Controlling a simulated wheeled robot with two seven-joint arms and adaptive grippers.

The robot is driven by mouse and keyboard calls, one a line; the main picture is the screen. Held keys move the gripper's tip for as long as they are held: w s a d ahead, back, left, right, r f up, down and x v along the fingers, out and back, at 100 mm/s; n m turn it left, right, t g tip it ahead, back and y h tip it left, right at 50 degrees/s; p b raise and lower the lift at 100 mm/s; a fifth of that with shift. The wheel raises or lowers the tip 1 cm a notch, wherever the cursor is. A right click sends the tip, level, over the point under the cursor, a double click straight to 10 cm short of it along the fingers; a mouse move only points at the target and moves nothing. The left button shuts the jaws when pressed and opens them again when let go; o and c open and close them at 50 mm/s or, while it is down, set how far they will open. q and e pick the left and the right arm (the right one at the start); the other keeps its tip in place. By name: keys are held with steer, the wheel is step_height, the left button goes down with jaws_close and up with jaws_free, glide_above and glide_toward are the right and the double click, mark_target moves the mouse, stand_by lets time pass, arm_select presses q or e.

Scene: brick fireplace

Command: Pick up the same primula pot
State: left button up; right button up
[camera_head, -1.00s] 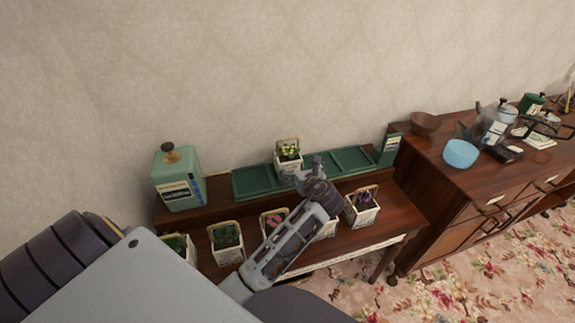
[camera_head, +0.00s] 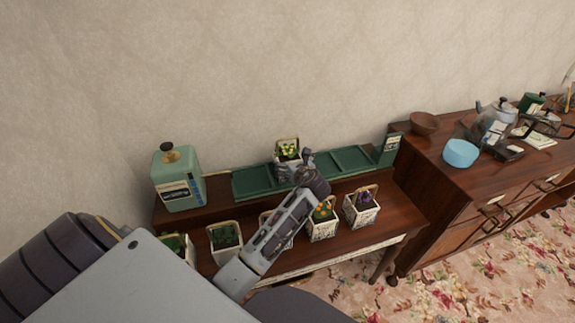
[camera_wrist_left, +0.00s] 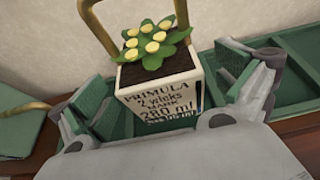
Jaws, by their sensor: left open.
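The primula pot (camera_head: 287,150) is a white square pot with a tall handle and pale yellow flowers. It stands in the green tray (camera_head: 250,183) at the back of the wooden stand. In the left wrist view the pot (camera_wrist_left: 160,85) shows its label reading "PRIMULA", between the two fingers of my left gripper (camera_wrist_left: 170,105). The gripper is open, with a finger on either side of the pot and a gap visible at the left. In the head view my left gripper (camera_head: 296,165) is just in front of the pot and hides its lower part. My right gripper is not in view.
Several other flower pots stand on the lower front shelf, including one with purple flowers (camera_head: 361,207) and one with orange flowers (camera_head: 323,218). A green tin (camera_head: 177,180) stands left of the tray.

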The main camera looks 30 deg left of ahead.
mark_target(288, 159)
arm_select(q)
steer(key=shift+s+x, duration=0.2)
steer(key=shift+x, duration=2.45)
steer(key=shift+f, duration=0.1)
steer(key=shift+s, duration=0.1)
steer(key=c, duration=1.3)
